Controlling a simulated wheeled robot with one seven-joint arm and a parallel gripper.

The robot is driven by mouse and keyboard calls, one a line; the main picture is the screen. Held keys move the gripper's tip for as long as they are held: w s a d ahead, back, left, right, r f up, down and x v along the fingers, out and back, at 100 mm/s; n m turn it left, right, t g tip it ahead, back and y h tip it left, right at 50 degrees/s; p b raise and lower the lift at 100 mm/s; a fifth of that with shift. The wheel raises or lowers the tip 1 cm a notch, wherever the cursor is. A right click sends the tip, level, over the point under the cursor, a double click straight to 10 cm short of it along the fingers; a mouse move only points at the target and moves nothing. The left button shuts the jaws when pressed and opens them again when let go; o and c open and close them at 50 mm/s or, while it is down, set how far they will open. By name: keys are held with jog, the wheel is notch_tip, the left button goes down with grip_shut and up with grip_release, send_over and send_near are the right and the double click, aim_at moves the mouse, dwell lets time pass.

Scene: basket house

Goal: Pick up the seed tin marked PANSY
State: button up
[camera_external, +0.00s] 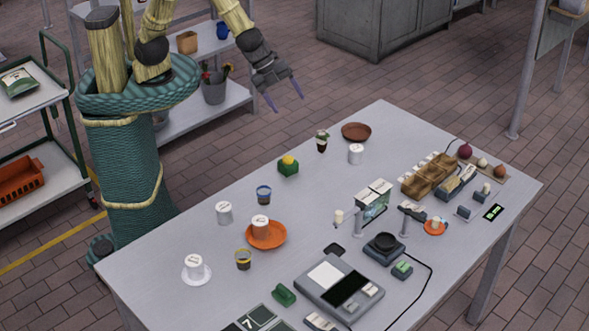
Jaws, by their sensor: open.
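Several white cylindrical tins stand on the grey table (160,258). One white tin (224,213) stands on the bare tabletop at the left. Another white tin (260,226) sits on an orange saucer (277,237). A third white tin (195,268) sits on a white saucer (206,276) near the left edge. One more white tin (355,154) stands at the back, near a brown dish (356,131). The lettering is too small to read, so I cannot tell which is marked PANSY. My gripper (285,103) is open and empty, above and beyond the table's back left edge.
A register (340,286), scale (384,246) and wooden crates (430,175) crowd the right side.

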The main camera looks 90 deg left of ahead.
jog(key=s+d+f+m+g+h, duration=0.1)
jog(key=s+d+f+m, duration=0.1)
jog(key=d+m, duration=0.45)
jog(key=m+g+y, duration=0.4)
jog(key=m+g, duration=0.1)
jog(key=m, duration=1.1)
send_over(226, 207)
notch_tip(226, 207, down, 8)
jog(key=shift+d, duration=0.15)
jog(key=shift+r+n, duration=0.1)
jog(key=shift+n, duration=0.15)
notch_tip(226, 207, down, 12)
jog(key=shift+f, duration=0.15)
